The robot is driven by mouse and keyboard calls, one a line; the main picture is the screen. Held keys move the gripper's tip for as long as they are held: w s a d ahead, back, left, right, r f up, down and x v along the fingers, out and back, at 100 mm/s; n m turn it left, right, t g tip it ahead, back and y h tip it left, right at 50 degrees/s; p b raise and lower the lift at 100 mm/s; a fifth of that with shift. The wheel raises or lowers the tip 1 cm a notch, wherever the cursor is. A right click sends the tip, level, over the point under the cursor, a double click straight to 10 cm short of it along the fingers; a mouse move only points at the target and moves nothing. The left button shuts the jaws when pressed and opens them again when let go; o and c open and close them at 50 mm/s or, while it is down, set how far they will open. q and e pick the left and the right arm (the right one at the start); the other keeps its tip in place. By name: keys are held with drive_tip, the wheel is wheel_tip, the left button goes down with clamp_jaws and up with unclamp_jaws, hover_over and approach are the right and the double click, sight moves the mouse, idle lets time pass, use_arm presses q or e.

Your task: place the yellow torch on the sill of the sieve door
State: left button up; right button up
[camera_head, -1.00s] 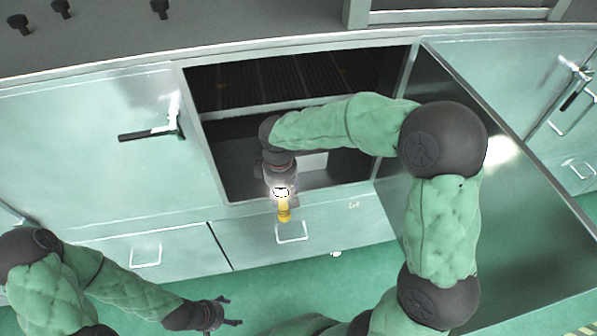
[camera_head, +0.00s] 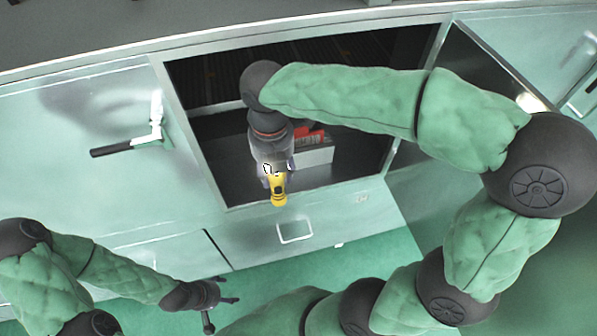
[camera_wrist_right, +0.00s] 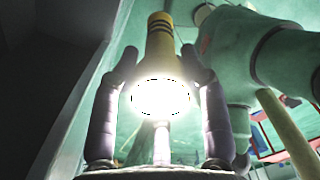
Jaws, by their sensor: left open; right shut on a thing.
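The yellow torch (camera_head: 278,190) is held by my right gripper (camera_head: 272,168) at the front of the open sieve door compartment. Its lit end glows white at the fingers and its yellow body points toward the lower edge of the view. In the right wrist view the torch (camera_wrist_right: 159,45) stands between the fingers with its bright lens facing the camera. The sill (camera_head: 335,189) is the pale front edge of the opening. The torch overlaps it in the head view; I cannot tell whether they touch. My left gripper (camera_head: 222,292) is open and empty at the lower left.
The open door (camera_head: 480,75) stands at the right of the opening. Inside the compartment are a white box (camera_head: 312,157) and a red item (camera_head: 310,135). A closed cabinet door (camera_head: 70,150) with a black handle (camera_head: 125,146) is at the left. A drawer handle (camera_head: 295,232) protrudes below the sill.

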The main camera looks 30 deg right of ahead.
drive_tip(key=shift+r+n, duration=0.15)
drive_tip(key=shift+n, duration=0.25)
drive_tip(key=shift+w+d, duration=0.1)
drive_tip(key=w+d+f+b, duration=0.6)
drive_tip(key=w+f, duration=0.5)
drive_tip(key=f, duration=0.2)
drive_tip(key=shift+w+d+b, duration=0.4)
drive_tip(key=shift+b, duration=0.2)
drive_tip(key=o, duration=1.3)
drive_tip(key=shift+f, duration=0.1)
